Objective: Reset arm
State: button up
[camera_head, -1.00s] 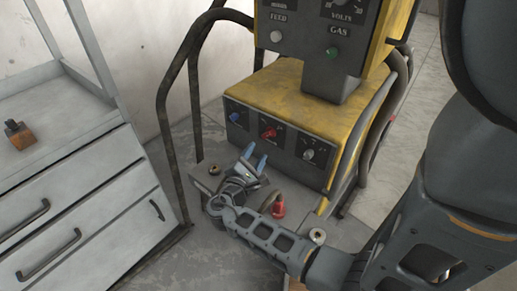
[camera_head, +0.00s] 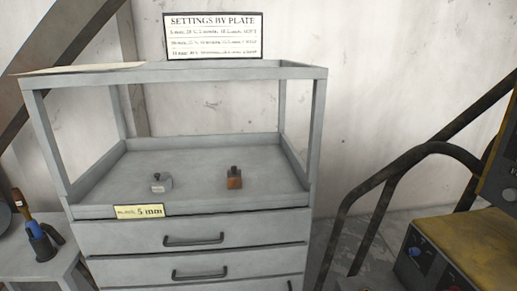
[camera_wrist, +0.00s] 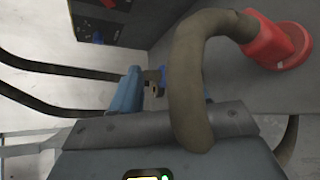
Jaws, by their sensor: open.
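My gripper (camera_wrist: 150,88) shows in the wrist view with its blue fingers apart, and nothing is visibly held between them. A thick brown cable (camera_wrist: 190,75) with a red connector (camera_wrist: 275,45) arches across that view and hides part of the fingers. I cannot tell if the cable touches the gripper. The arm is not in the head view. The yellow machine (camera_head: 455,245) stands at the right edge of the head view, with a blue knob on its front; part of its dark panel (camera_wrist: 108,18) shows at the wrist view's top left.
A grey drawer cabinet (camera_head: 190,237) carries a grey block (camera_head: 161,183) and an orange-brown block (camera_head: 234,178) on its tray. A settings sign (camera_head: 213,36) stands above. Dark tube rails (camera_head: 375,205) stand between cabinet and machine. A side table with tools (camera_head: 40,240) is at left.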

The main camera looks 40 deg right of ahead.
jog(key=s+a+r+m+t+y+p, duration=0.15)
jog(key=a+r+t+y, duration=0.25)
jog(key=a, duration=0.5)
jog(key=s+a+r+t+y+p, duration=0.25)
jog(key=a+r+y, duration=0.2)
jog(key=a, duration=0.45)
jog(key=s+a+r+m+t+y+p, duration=0.1)
jog(key=a+r+m+t, duration=0.1)
jog(key=r, duration=0.5)
jog(key=s+a+r+m+t+y+p, duration=0.1)
jog(key=a+r, duration=0.3)
jog(key=r, duration=0.4)
jog(key=s+a+r+m+t+y+p, duration=0.1)
jog(key=s+a+r+m+t+y, duration=0.1)
jog(key=r, duration=0.5)
jog(key=shift+s+a+r+m+t+y, duration=0.3)
jog(key=shift+a+m+t+y, duration=0.25)
jog(key=shift+a+m+t, duration=0.1)
